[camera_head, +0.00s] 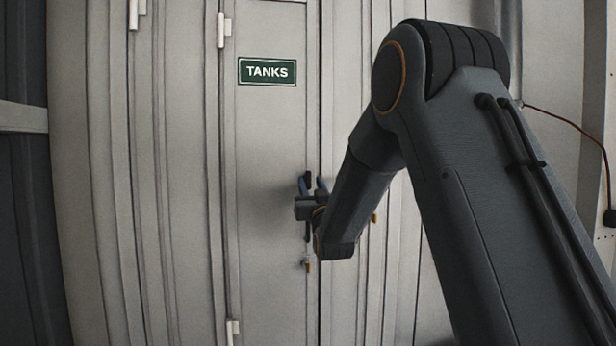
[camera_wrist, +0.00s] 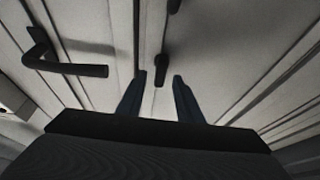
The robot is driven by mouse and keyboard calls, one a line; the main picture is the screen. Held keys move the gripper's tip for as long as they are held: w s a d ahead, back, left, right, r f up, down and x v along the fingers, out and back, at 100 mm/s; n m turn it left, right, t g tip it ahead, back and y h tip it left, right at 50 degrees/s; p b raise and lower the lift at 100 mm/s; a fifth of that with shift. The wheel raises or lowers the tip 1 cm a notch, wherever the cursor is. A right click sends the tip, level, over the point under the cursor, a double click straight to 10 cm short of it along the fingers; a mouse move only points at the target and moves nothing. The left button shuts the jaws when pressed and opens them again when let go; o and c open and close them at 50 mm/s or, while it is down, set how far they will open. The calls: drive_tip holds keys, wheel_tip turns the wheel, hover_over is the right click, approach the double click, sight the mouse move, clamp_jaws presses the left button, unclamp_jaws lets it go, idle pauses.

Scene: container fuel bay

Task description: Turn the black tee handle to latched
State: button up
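My gripper (camera_head: 312,184) is at the pale grey door (camera_head: 270,140), below its green TANKS sign. In the wrist view my gripper (camera_wrist: 159,77) is open, its two dark blue fingers apart. A short black bar (camera_wrist: 162,68), which looks like the tee handle, shows between the fingertips, with a gap on each side. I cannot tell how deep it lies between them. Its crossbar and full shape are not clear. In the head view my gripper and wrist cover most of it.
A black bent lever (camera_wrist: 65,66) stands out from the panel at left in the wrist view. Another dark piece (camera_wrist: 173,5) shows at the top edge. A small brass-coloured fitting (camera_head: 307,265) hangs below my gripper. White hinges (camera_head: 223,30) line the door's left edge.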

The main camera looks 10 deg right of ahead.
sight(309, 180)
drive_tip(key=shift+p+x, duration=0.55)
drive_tip(key=shift+x, duration=1.45)
clamp_jaws()
